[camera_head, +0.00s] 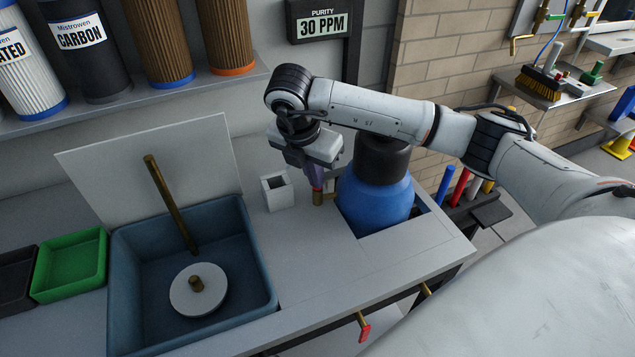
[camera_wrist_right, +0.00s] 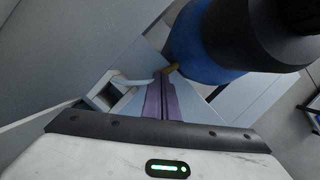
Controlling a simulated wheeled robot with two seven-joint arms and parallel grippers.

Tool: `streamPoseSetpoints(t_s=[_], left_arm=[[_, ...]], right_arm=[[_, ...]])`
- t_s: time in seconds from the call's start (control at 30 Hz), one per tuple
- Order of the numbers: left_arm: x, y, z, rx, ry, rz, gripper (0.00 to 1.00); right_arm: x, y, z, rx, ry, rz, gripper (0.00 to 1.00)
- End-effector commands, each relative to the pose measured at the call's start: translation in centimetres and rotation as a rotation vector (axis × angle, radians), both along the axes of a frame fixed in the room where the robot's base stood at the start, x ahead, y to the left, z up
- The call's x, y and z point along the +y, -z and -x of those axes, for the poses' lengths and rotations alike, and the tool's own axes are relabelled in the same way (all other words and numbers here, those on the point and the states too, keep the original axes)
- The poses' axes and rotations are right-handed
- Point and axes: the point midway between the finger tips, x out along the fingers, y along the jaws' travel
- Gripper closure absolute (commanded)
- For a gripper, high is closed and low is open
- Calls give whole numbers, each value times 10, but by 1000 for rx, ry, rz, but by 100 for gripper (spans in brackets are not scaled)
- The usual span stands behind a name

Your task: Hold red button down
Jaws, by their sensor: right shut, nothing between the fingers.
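I cannot make out a red button in either view; the spot under my right fingertips is hidden by the fingers. My right gripper (camera_head: 317,194) points down at the counter, between a small white open box and a blue vessel (camera_head: 375,199). It is shut and empty. I cannot tell whether the tips touch anything. My left gripper is out of view.
The small white box (camera_head: 278,192) stands close left of my right gripper. A blue-grey basin (camera_head: 262,292) with a brass spout (camera_head: 170,203) is further left, beside a green tray (camera_head: 68,267). A red-handled tap (camera_head: 365,331) hangs at the counter's front. A display (camera_head: 322,23) reads 30 PPM.

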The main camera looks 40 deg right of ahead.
Motion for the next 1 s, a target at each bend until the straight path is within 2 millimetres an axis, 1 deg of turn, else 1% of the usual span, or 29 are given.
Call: streamPoseSetpoints(t_s=[0.13, 0.27, 1.0], left_arm=[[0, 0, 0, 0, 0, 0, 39], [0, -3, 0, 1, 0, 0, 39], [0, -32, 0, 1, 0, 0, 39]], right_arm=[[0, 0, 1, 3, 1, 1, 100], [1, -4, 1, 2, 0, 1, 100], [13, -48, 5, 0, 0, -1, 100]])
